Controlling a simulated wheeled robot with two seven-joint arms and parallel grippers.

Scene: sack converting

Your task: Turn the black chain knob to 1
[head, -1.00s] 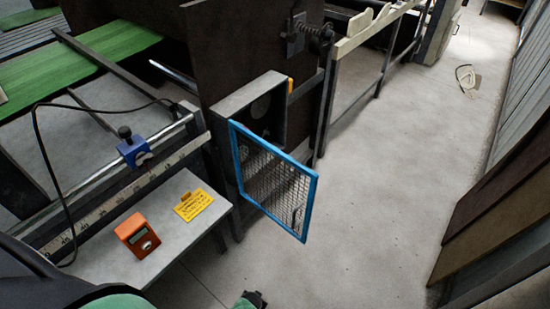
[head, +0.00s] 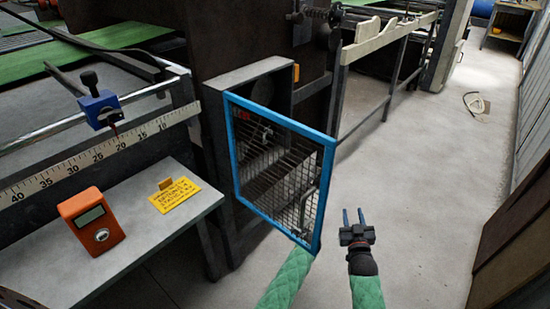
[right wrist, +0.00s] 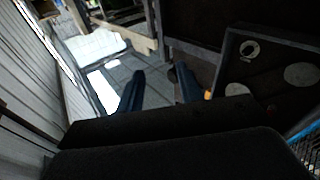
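A grey box housing (head: 245,78) stands at the machine's end, with its blue-framed mesh door (head: 231,150) swung open. The mesh partly covers the inside. In the right wrist view the housing (right wrist: 228,72) shows pale discs and a small pale ring with a dark centre (right wrist: 249,50). I cannot tell for sure whether that ring is the black chain knob; no number is readable. My right gripper (head: 353,217) is right of the mesh door, apart from it. Its fingers are spread with nothing between them, also in the right wrist view (right wrist: 160,88).
A grey bench (head: 135,235) at left holds an orange meter (head: 92,220) and a yellow sign (head: 174,195). A ruler rail (head: 90,158) with a blue clamp (head: 100,108) runs above. The open door juts into the aisle. The floor (head: 425,190) to the right is clear.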

